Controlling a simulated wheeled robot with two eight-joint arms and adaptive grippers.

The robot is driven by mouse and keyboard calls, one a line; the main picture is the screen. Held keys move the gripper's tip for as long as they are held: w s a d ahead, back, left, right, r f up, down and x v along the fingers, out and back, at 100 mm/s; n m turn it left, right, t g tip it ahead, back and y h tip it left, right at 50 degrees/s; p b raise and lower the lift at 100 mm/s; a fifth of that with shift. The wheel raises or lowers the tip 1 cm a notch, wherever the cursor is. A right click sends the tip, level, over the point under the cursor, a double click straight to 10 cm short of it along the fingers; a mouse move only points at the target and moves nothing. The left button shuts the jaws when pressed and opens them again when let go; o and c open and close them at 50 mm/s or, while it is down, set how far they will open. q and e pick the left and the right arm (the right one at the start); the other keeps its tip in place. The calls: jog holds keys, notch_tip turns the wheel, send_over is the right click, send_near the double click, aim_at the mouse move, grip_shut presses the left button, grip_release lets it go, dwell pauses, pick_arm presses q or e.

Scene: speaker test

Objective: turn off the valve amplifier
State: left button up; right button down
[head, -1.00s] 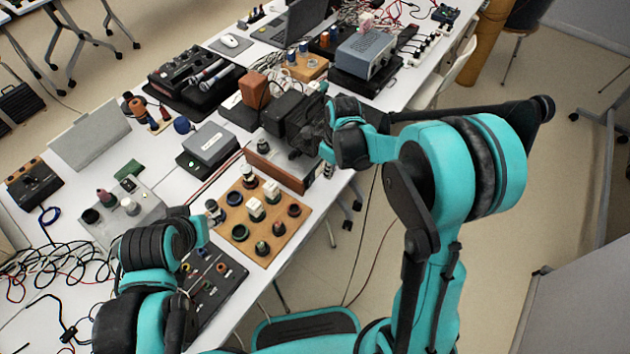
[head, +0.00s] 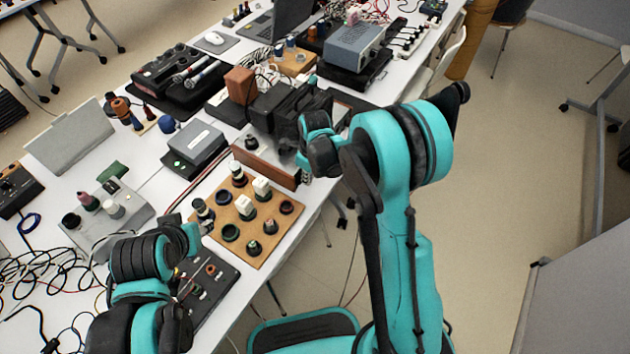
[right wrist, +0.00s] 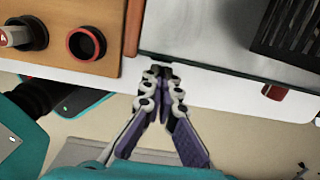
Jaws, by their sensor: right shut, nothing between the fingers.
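The valve amplifier (head: 265,162) stands on the table in the middle of the head view, with a brown wooden side panel and black blocks on top. My right arm hides part of its front. In the right wrist view its pale metal top (right wrist: 215,40), a black slotted cover (right wrist: 295,25) and a small red knob (right wrist: 274,91) on the front edge show. My right gripper (right wrist: 163,72) is shut and empty, its tips at the front edge, between the wooden panel (right wrist: 135,25) and the red knob. Contact cannot be told. My left arm is at lower left; its fingers are not visible.
A wooden board (head: 222,240) with several knobs and rings lies left of the amplifier. A grey box (head: 197,143) and a blue-grey device (head: 353,47) stand farther back. Cables (head: 35,265) lie at far left.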

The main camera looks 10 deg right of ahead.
jog(key=shift+w+a, duration=0.1)
jog(key=shift+w, duration=0.05)
jog(key=shift+f+t+y+b, duration=0.2)
jog(key=shift+t+y+b, duration=0.1)
jog(key=shift+w+a, duration=0.1)
jog(key=shift+r, duration=0.1)
jog(key=shift+r+p, duration=0.55)
jog(key=shift+r, duration=0.3)
